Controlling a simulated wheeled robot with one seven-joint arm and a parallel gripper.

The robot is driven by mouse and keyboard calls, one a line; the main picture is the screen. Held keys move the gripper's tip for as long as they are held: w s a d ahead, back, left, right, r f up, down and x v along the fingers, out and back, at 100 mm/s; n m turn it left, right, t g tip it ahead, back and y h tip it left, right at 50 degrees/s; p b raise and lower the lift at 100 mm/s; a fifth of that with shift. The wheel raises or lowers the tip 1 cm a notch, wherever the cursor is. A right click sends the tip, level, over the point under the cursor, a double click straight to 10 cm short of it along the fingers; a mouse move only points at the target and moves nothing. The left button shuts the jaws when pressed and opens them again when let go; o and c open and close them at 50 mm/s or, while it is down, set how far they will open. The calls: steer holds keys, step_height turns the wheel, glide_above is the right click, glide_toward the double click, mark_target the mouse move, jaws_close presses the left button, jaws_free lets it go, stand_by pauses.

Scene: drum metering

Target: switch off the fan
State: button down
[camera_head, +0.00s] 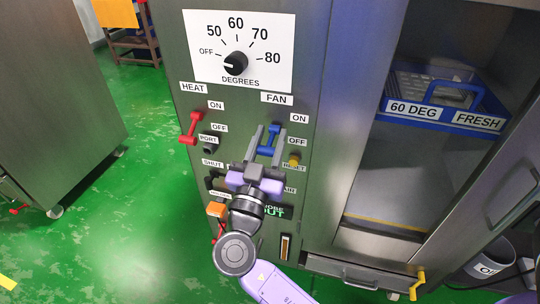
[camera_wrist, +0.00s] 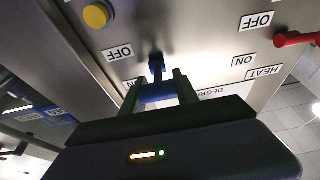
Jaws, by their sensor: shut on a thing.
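The blue FAN lever (camera_head: 267,142) is on the front panel, under the FAN label (camera_head: 277,98), beside an ON label (camera_head: 299,118) and an OFF label (camera_head: 297,141). My gripper (camera_head: 267,143) reaches up to it, with one grey finger on each side. The fingers are shut on the lever. In the wrist view, the blue handle (camera_wrist: 157,93) spans between the two fingers (camera_wrist: 158,88), and its mount meets the panel just beyond. The fingers and the angle make the lever's exact setting hard to tell.
The red HEAT lever (camera_head: 191,128) is to the left and a yellow RESET button (camera_head: 294,160) to the right. The dial (camera_head: 235,63) above points left. An orange part (camera_head: 217,210) is close beside my wrist. A blue tray (camera_head: 440,105) sits in the cabinet. Green floor is free at left.

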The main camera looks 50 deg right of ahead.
steer(key=shift+f+t+h+b, duration=0.4)
steer(key=shift+f+h+b, duration=0.7)
steer(key=shift+b, duration=3.7)
steer(key=shift+r+h+b, duration=0.1)
steer(key=shift+h+b, duration=0.3)
steer(key=shift+b, duration=1.25)
steer(key=shift+r+t+h+b, duration=0.2)
steer(key=shift+t+h+b, duration=0.1)
steer(key=shift+b, duration=0.65)
steer(key=c, duration=0.9)
jaws_free()
steer(key=shift+v, duration=3.9)
